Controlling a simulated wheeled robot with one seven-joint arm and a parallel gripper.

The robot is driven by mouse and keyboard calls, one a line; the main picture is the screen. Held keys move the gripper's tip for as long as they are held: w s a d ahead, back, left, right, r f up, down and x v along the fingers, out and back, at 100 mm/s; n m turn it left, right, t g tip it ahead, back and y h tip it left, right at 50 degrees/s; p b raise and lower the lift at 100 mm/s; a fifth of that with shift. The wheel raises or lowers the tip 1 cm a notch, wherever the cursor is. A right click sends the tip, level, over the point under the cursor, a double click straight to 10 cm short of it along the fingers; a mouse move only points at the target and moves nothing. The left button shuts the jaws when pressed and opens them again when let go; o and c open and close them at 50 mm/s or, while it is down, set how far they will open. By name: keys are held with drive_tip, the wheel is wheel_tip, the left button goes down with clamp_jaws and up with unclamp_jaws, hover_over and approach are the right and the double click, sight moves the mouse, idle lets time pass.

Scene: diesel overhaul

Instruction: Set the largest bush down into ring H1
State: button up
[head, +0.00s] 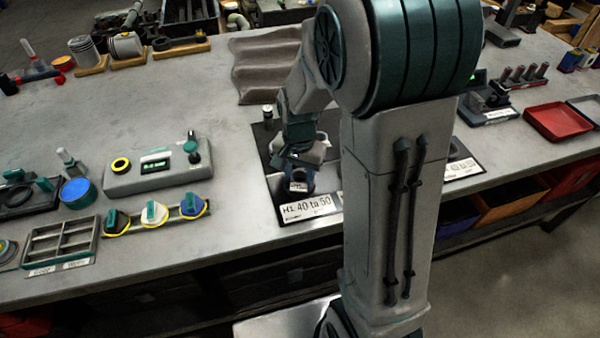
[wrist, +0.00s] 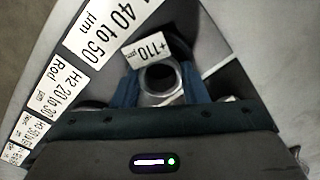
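The bush (wrist: 161,83) is a short grey metal ring with a dark bore and a white tag reading +110 µm. In the wrist view it sits between the two blue fingers of my gripper (wrist: 160,90), which are shut on its sides. In the head view my gripper (head: 300,163) is low over the H1 place, just behind the label H1 40 to 50 (head: 311,207). The same label shows in the wrist view (wrist: 107,30). Ring H1 itself is mostly hidden by the gripper and bush; I cannot tell whether the bush touches it.
Another labelled place (head: 462,168) lies right of my arm. A grey gauge box (head: 150,172) and a rack of coloured knobs (head: 155,213) stand to the left. A wavy grey tray (head: 266,68) lies behind, and a red tray (head: 557,121) at right.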

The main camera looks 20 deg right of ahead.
drive_tip(key=o, duration=0.5)
drive_tip(key=shift+s+f, duration=0.15)
drive_tip(key=shift+f, duration=0.1)
drive_tip(key=shift+a+f, duration=0.1)
drive_tip(key=shift+a, duration=0.05)
drive_tip(key=shift+d, duration=0.2)
drive_tip(key=shift+d+r, duration=0.1)
drive_tip(key=shift+r, duration=0.3)
drive_tip(key=r, duration=1.3)
drive_tip(key=shift+w+a+r, duration=0.25)
drive_tip(key=shift+a+r, duration=0.1)
drive_tip(key=shift+a, duration=0.05)
